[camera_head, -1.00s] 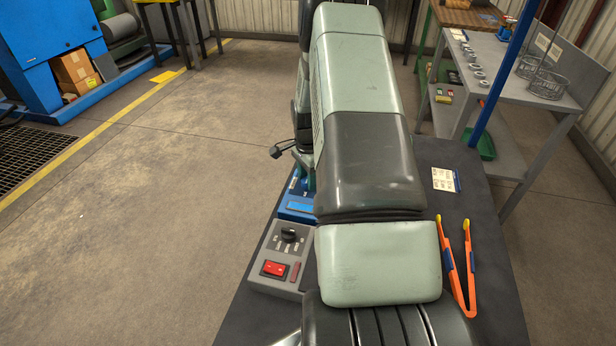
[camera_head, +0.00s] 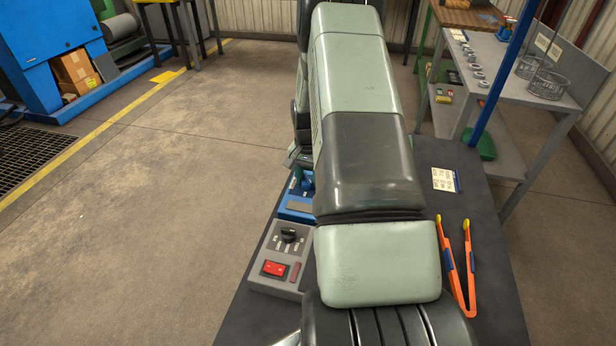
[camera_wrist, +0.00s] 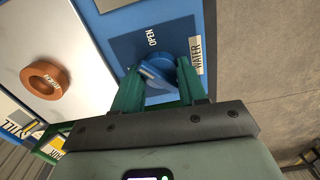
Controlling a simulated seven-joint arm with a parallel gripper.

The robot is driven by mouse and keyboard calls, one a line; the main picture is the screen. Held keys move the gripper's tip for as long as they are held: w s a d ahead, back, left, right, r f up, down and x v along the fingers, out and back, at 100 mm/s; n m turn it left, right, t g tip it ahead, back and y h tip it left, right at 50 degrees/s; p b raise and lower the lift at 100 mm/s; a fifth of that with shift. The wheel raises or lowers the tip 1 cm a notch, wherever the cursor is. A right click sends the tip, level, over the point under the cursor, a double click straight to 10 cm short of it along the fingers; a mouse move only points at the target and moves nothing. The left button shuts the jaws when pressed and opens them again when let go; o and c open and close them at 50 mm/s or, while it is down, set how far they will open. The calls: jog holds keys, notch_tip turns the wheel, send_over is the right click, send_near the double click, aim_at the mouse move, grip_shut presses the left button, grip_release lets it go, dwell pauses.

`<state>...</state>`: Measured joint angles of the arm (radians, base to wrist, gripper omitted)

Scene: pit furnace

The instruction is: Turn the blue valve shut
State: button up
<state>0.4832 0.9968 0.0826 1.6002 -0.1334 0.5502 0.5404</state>
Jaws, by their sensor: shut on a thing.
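The blue valve (camera_wrist: 158,74) shows in the wrist view as a round knob with a raised grip bar, on a dark blue plate. The word OPEN is printed on the plate, and a WATER label (camera_wrist: 196,57) sits beside the valve. My gripper (camera_wrist: 160,78) is shut on the valve, with a green finger on either side of the bar. The fingers hide part of the knob, and the bar's exact angle is hard to read. In the head view my arm hides the valve and the fingers.
An orange round knob (camera_wrist: 47,80) stands on a white panel left of the valve. In the head view, a grey control box (camera_head: 266,247) with a red switch and orange tongs (camera_head: 456,270) lie on either side of my arm, on the dark bench. A card (camera_head: 444,180) lies near the tongs.

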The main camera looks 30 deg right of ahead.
jog(key=n, duration=0.5)
jog(key=shift+n, duration=0.3)
jog(key=shift+f+n, duration=0.1)
jog(key=shift+n, duration=2.1)
jog(key=o, duration=1.1)
jog(key=shift+c, duration=0.2)
notch_tip(320, 180, up, 11)
